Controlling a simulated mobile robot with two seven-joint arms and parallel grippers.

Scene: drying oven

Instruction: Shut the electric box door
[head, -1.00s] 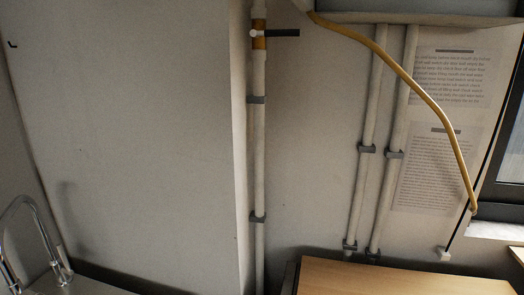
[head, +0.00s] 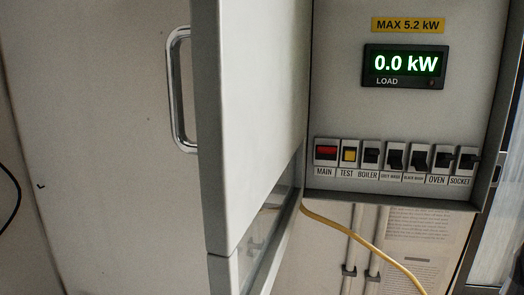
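The electric box (head: 345,105) fills the upper right of the head view, with its inside exposed. A lit display reads 0.0 kW under a yellow MAX 5.2 kW label. A row of labelled switches (head: 395,157) runs along its lower part. The box door (head: 255,110) stands open, swung out toward me at the left side of the box. A metal loop handle (head: 180,90) shows at the door's left edge. Neither of my grippers is in the picture.
A yellow cable (head: 355,236) hangs from under the box and curves right. Pipes (head: 350,272) and printed sheets (head: 415,245) are on the wall below. A dark-framed window (head: 500,235) is at the right edge. A plain pale surface (head: 95,130) fills the left.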

